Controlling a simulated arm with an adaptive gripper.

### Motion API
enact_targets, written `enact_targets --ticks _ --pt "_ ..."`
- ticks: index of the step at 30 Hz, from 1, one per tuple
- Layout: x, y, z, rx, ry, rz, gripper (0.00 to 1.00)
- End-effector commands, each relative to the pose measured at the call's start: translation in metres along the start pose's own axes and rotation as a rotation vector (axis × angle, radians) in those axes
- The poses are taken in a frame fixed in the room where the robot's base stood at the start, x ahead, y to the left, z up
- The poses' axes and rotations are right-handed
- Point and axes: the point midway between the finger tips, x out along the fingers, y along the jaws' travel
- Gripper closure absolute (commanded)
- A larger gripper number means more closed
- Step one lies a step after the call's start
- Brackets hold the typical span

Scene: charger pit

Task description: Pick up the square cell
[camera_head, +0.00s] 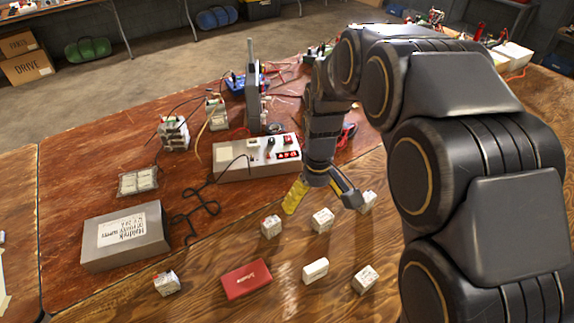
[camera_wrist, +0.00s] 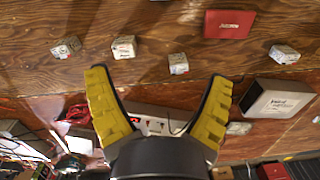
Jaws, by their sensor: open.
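Several small white, printed block cells lie on the wooden table. In the head view they are a left cell (camera_head: 271,227), a middle cell (camera_head: 322,220), a right cell (camera_head: 368,201), a front right cell (camera_head: 365,279) and a front left cell (camera_head: 167,283). A plainer, longer white block (camera_head: 316,270) lies among them. I cannot tell which is the square cell. My gripper (camera_head: 322,209) is open and empty above the table, near the back row. In the wrist view my gripper (camera_wrist: 160,74) has its yellow fingers spread, with one cell (camera_wrist: 178,63) just beyond the gap.
A red box (camera_head: 246,279) lies in front. A grey power supply box (camera_head: 125,236) with a black cable stands left. A grey device with red displays (camera_head: 257,158) stands behind my gripper, with wired electronics farther back. Bare wood lies between the cells.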

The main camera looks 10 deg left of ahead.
Motion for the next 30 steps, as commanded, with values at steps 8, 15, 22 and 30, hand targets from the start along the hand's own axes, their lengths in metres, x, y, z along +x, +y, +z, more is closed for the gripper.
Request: enact_targets --ticks 8,15,22,30 --pt "0.083 -0.037 -0.084 -0.205 0.028 0.013 0.18" --pt "0.116 -0.053 -0.108 -0.275 0.045 0.019 0.18" --pt "0.139 -0.054 -0.109 -0.278 0.044 0.019 0.18" --pt "0.167 -0.058 -0.108 -0.277 0.046 0.02 0.18"
